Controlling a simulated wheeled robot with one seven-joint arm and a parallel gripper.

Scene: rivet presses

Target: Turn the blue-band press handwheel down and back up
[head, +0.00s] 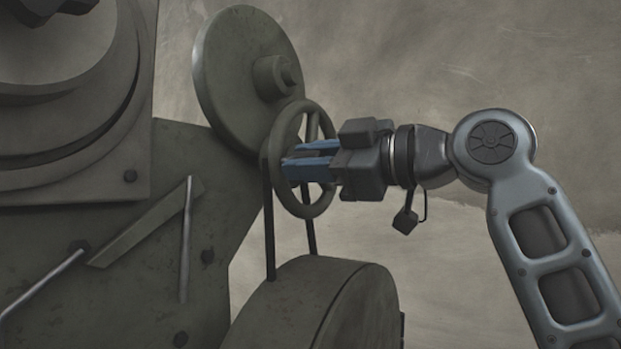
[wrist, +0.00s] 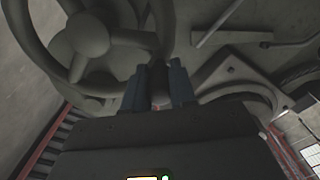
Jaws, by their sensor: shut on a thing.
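A dark grey-green handwheel (head: 308,213) stands in the middle of the head view, seen at a slant. My gripper (head: 289,162), with blue fingers, reaches into it from the right. In the wrist view the handwheel's round hub (wrist: 88,35) and spokes fill the upper left. There my gripper (wrist: 158,82) is shut on a part of the handwheel, which looks like its rim, between the two fingers. The fingers hide the gripped spot. I see no blue band on the press body (head: 150,235) in these frames.
A large disc (head: 225,75) stands behind and above the handwheel. A drum-shaped housing (head: 300,305) sits below it, with thin rods (head: 269,235) rising between. A flat bar (head: 140,228) and thin levers jut from the press plate at left.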

